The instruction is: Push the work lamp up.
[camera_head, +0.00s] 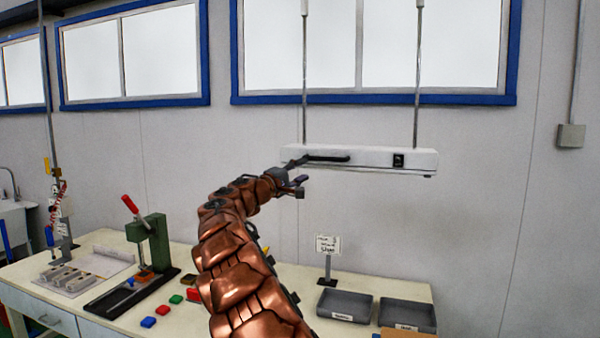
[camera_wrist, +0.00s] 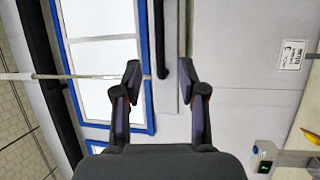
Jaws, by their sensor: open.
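The work lamp (camera_head: 370,157) is a long white bar hanging level from two thin rods above the bench. A black handle (camera_head: 332,158) runs along the left part of its front, and a dark switch sits right of it. My gripper (camera_head: 299,172) is at the lamp's left end, beside the handle's left end. In the wrist view, my gripper (camera_wrist: 160,72) is open, and the end of the black handle (camera_wrist: 159,35) shows in the gap between the fingertips. The fingers are not closed on it. I cannot tell whether they touch it.
The bench (camera_head: 105,238) below holds a green press (camera_head: 150,243), coloured blocks, a small sign (camera_head: 328,246) and two grey trays (camera_head: 345,304). The wall and blue-framed windows (camera_head: 375,45) are behind the lamp. Space above the lamp between its rods is clear.

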